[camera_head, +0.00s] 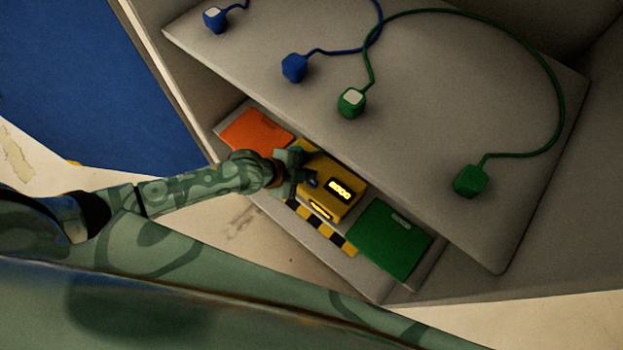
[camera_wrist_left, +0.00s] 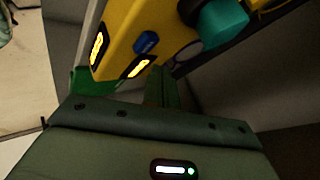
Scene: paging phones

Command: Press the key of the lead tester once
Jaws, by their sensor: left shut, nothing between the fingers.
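The lead tester (camera_head: 345,183) is a yellow box with lit yellow displays, sitting on the lower ledge between an orange and a green panel. Its small blue key (camera_head: 313,182) is on the upper face, and the key also shows in the left wrist view (camera_wrist_left: 146,42). My left gripper (camera_head: 302,176) is at the tester's left side, close to the key. Its shut fingers (camera_wrist_left: 160,76) show dark green, near the lit display, and hold nothing. I cannot tell whether they touch the tester. My right gripper is not in view.
A grey upper board (camera_head: 420,80) overhangs behind the tester. On it lie a blue cable (camera_head: 345,51) and a green cable (camera_head: 556,80), each with block ends. The orange panel (camera_head: 255,132), green panel (camera_head: 388,240) and striped strip (camera_head: 322,230) flank the tester.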

